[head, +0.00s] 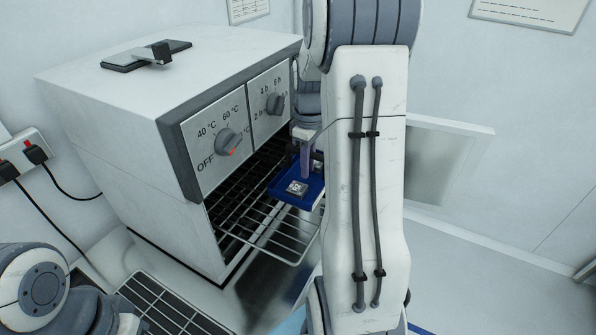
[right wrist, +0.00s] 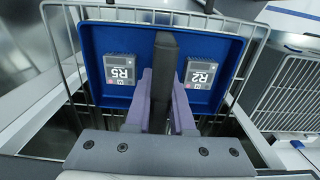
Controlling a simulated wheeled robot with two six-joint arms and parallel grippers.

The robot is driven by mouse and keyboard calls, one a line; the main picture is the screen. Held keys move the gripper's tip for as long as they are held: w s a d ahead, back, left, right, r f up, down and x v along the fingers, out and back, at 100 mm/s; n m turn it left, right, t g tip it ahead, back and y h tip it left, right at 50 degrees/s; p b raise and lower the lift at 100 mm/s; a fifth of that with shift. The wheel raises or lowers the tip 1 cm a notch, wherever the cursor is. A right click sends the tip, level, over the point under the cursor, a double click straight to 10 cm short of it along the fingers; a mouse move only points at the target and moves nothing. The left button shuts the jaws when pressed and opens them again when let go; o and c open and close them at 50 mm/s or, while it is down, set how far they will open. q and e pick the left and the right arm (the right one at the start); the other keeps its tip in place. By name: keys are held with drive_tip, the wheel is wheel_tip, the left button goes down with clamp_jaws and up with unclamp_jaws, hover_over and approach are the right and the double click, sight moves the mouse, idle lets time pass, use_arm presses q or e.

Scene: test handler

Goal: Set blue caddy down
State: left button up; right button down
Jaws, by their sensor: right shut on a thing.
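The blue caddy (head: 279,187) is a shallow tray at the open front of the white oven, over the pulled-out wire rack (head: 262,238). It also shows in the right wrist view (right wrist: 133,40), where two small grey devices, labelled R5 (right wrist: 120,72) and R2 (right wrist: 200,76), sit in it on either side of a dark upright handle (right wrist: 163,70). My right gripper (head: 306,155) is above the caddy, with its purple fingers shut on this handle (right wrist: 160,105). I cannot tell whether the caddy touches the rack. My left gripper is not visible.
The white oven (head: 120,170) stands at left with two dials; its open door (head: 440,160) is at right. My right arm hides part of the opening. A dark gridded tray (head: 165,305) lies at the lower left. A power strip (head: 25,150) with cords is on the left wall.

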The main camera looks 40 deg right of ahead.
sight(299, 174)
drive_tip(key=w+f, duration=0.1)
drive_tip(key=w, duration=0.2)
drive_tip(key=shift+a+f+p, duration=0.2)
drive_tip(key=shift+f+p, duration=0.2)
wheel_tip(299, 174, down, 3)
drive_tip(key=shift+s+f+p, duration=0.1)
drive_tip(key=shift+p, duration=0.75)
drive_tip(key=shift+f, duration=0.4)
drive_tip(key=shift+f, duration=0.15)
drive_tip(key=c, duration=0.8)
unclamp_jaws()
